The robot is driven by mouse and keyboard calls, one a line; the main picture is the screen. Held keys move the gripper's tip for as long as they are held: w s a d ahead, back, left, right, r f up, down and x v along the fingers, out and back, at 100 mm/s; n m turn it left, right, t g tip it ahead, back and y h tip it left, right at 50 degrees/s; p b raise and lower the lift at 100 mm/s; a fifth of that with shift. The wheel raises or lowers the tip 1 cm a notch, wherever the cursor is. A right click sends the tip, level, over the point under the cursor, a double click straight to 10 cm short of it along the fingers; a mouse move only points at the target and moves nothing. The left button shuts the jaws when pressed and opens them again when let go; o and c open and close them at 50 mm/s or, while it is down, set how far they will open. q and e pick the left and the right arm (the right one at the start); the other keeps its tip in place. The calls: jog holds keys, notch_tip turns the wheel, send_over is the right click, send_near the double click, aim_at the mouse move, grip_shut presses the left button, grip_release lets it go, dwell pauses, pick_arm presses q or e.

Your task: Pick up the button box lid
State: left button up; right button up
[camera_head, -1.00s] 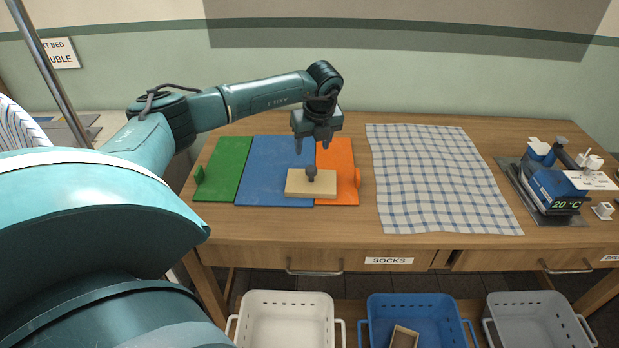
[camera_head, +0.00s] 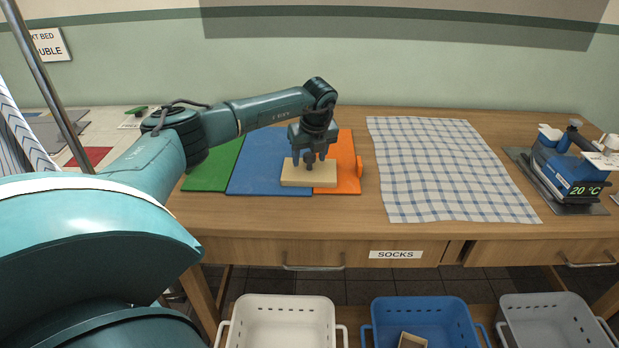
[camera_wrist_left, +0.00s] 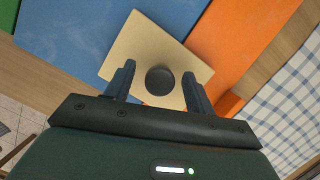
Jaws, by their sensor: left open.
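The button box lid (camera_head: 292,177), a pale tan square board with a dark round knob (camera_head: 309,163), lies across the blue and orange panels on the wooden table. My left gripper (camera_head: 309,156) is above the lid, pointing down, with its fingertips around the knob's height. In the left wrist view the lid (camera_wrist_left: 140,42) and knob (camera_wrist_left: 160,81) show between the two fingers of the open gripper (camera_wrist_left: 159,75). There is a gap on each side of the knob. My right gripper is not in view.
A folding board has green (camera_head: 215,168), blue (camera_head: 262,158) and orange (camera_head: 348,170) panels. A checked cloth (camera_head: 445,170) lies to the right, then a blue device (camera_head: 562,172). White (camera_head: 283,304), blue (camera_head: 420,306) and grey (camera_head: 555,302) baskets stand below. The blue one holds a small tan open box (camera_head: 412,341).

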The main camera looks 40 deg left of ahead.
pick_arm(q)
jog(key=shift+f, duration=0.1)
jog(key=shift+c, duration=0.3)
jog(key=c, duration=1)
jog(key=shift+o, duration=0.2)
